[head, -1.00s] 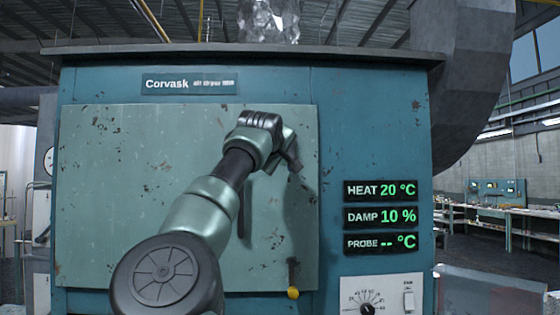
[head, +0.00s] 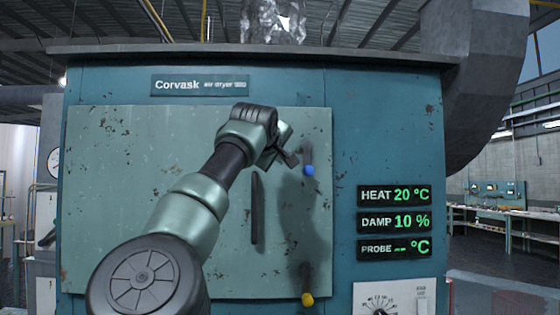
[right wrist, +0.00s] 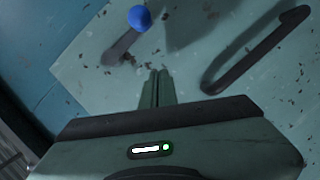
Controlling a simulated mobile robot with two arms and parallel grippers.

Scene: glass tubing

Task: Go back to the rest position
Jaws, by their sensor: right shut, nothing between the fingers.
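My right gripper (head: 293,158) is in front of the light green door of the dryer, near the door's upper right. In the right wrist view its two fingers (right wrist: 156,85) are together with nothing between them. It is beside a blue-tipped knob (head: 309,170), apart from the dark door handle (head: 257,210). The blue knob (right wrist: 140,18) and the handle (right wrist: 255,50) also show in the right wrist view. My right arm reaches up from the lower left of the head view. My left gripper is not in view.
The teal air dryer (head: 390,130) fills the middle of the head view. A yellow-tipped knob (head: 307,299) sits low on the door's right edge. Displays (head: 394,222) read heat 20 °C, damp 10 %, probe blank. A dial panel (head: 390,298) is below. Workbenches (head: 505,215) stand far right.

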